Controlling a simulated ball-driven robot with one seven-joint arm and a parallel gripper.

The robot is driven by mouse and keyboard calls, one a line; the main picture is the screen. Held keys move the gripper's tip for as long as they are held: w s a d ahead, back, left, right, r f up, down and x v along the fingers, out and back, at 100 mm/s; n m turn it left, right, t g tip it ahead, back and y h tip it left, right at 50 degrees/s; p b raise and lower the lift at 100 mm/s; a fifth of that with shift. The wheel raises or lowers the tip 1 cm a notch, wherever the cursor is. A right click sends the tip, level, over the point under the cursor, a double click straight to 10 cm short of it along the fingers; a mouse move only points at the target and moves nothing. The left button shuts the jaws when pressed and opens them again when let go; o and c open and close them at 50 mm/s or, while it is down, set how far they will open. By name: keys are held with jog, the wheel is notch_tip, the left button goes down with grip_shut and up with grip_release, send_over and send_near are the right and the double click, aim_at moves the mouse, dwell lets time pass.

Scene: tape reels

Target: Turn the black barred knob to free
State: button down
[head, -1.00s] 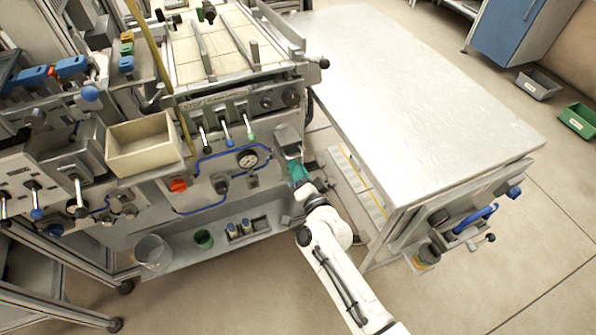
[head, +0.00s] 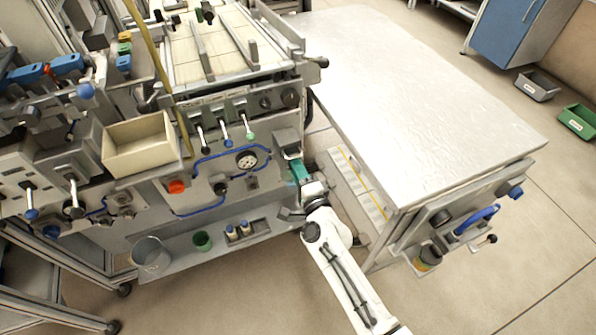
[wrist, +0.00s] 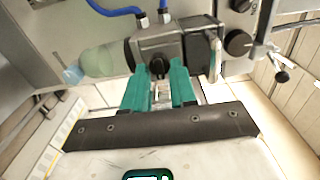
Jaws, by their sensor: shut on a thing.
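The black barred knob (wrist: 157,68) shows in the wrist view on the front of a grey valve block. My gripper (wrist: 159,72) has teal fingers, one on each side of the knob, closed on it. The fingertips cover its sides, and its exact angle and any markings are hard to read. In the head view my gripper (head: 299,172) is at the right end of the machine, and the knob is hidden there.
In the wrist view a pale green bottle (wrist: 104,60) lies left of the block, blue hoses (wrist: 120,10) run above, and a round black knob (wrist: 238,42) is at right. In the head view a white-topped table (head: 420,110) stands close right of my arm.

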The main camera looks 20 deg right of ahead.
jog(key=shift+f, duration=0.1)
dwell(0.3)
jog(key=c, duration=0.9)
grip_release()
jog(key=shift+c, duration=0.2)
jog(key=s+p, duration=0.1)
jog(key=s, duration=1)
